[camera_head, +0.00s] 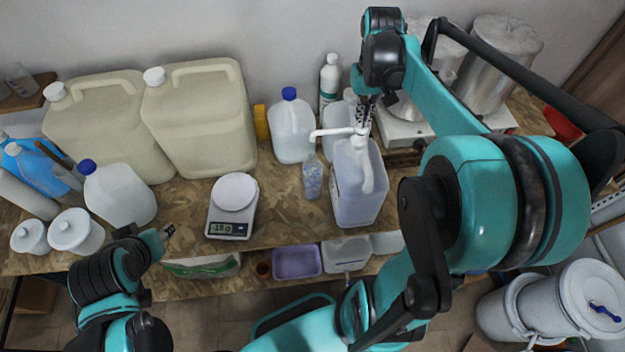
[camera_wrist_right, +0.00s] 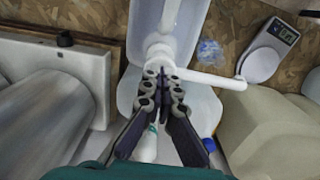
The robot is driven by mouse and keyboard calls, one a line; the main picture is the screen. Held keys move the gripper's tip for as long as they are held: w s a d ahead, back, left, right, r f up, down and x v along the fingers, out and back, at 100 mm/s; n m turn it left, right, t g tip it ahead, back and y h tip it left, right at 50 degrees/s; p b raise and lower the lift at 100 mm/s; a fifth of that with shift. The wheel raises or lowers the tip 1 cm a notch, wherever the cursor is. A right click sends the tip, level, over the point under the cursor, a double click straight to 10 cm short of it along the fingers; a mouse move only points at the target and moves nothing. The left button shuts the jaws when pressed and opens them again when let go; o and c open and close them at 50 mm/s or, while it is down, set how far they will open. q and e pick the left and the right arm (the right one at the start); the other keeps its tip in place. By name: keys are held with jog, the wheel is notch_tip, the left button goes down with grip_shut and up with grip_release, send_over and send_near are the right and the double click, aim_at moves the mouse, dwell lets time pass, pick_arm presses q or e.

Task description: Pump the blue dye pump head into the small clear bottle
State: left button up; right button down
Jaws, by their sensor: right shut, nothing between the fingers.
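The pump head (camera_head: 340,132) is white, with its spout pointing left, on top of a pale translucent jug (camera_head: 358,190). The small clear bottle (camera_head: 312,180) stands left of the jug, below the spout's end. In the right wrist view the spout (camera_wrist_right: 212,80) reaches toward the bottle (camera_wrist_right: 209,50). My right gripper (camera_head: 366,112) is shut and empty, pointing down right above the pump head; its fingertips (camera_wrist_right: 162,76) overlap the pump top, and I cannot tell if they touch. My left gripper (camera_head: 168,231) is at the front left, too small to read.
A digital scale (camera_head: 233,200) stands left of the bottle. A blue-capped jug (camera_head: 292,130) and large beige canisters (camera_head: 205,120) stand behind. A hot plate (camera_head: 405,132) and metal pots (camera_head: 497,60) are at the right. A purple bin (camera_head: 297,262) sits below the table edge.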

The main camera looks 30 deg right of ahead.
jog(key=shift+r+p, duration=2.05)
jog(key=shift+r, duration=0.85)
notch_tip(320, 180, up, 6)
jog(key=p, duration=0.4)
